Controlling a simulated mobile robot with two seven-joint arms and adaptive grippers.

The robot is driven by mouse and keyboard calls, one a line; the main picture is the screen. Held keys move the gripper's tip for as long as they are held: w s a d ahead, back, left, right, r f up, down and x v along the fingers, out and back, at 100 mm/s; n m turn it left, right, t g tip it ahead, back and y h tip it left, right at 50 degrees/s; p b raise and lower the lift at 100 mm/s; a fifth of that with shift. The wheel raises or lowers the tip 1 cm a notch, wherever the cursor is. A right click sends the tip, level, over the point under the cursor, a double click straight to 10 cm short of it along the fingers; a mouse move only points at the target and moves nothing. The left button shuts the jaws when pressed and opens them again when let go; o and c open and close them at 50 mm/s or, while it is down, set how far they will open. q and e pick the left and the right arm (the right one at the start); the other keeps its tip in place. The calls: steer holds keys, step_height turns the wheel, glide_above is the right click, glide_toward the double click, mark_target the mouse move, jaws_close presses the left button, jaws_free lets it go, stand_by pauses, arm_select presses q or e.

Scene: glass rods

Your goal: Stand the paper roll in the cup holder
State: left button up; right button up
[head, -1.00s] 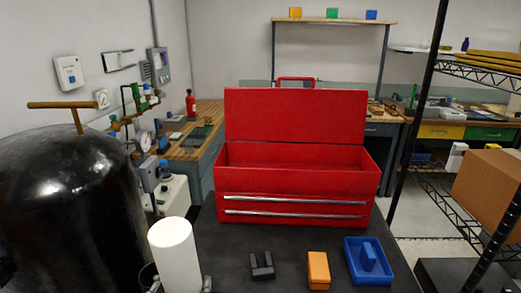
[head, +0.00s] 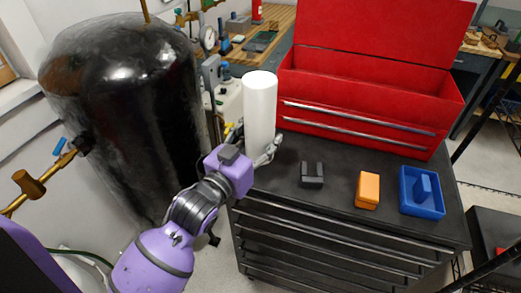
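The paper roll (head: 260,110) is a plain white upright cylinder in the middle of the head view, over the left end of the black cabinet top. My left gripper (head: 253,146) is at its lower part, with a finger on either side, and appears shut on it. The gripper hides the roll's lower end, so I cannot tell whether it touches the cabinet top. I cannot clearly make out a cup holder. My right gripper is not in view.
The black cabinet (head: 345,228) bears a red toolbox (head: 368,117) at the back. A dark slotted block (head: 312,175), an orange block (head: 367,190) and a blue tray (head: 421,207) with a blue block stand towards the front. A black tank (head: 125,110) is at the left.

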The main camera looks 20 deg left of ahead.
arm_select(q)
steer(key=f, duration=0.1)
steer(key=w+f, duration=0.2)
steer(key=shift+a+f, duration=0.15)
steer(key=shift+a, duration=0.15)
steer(key=shift+w+a+f, duration=0.15)
steer(key=shift+w+f, duration=0.45)
steer(key=shift+f, duration=0.1)
step_height(320, 180, down, 3)
steer(key=shift+w+f, duration=0.1)
steer(key=shift+f+b, duration=0.15)
steer(key=shift+b, duration=0.15)
steer(key=o, duration=1.2)
steer(key=shift+c, duration=0.2)
steer(key=shift+o, duration=0.6)
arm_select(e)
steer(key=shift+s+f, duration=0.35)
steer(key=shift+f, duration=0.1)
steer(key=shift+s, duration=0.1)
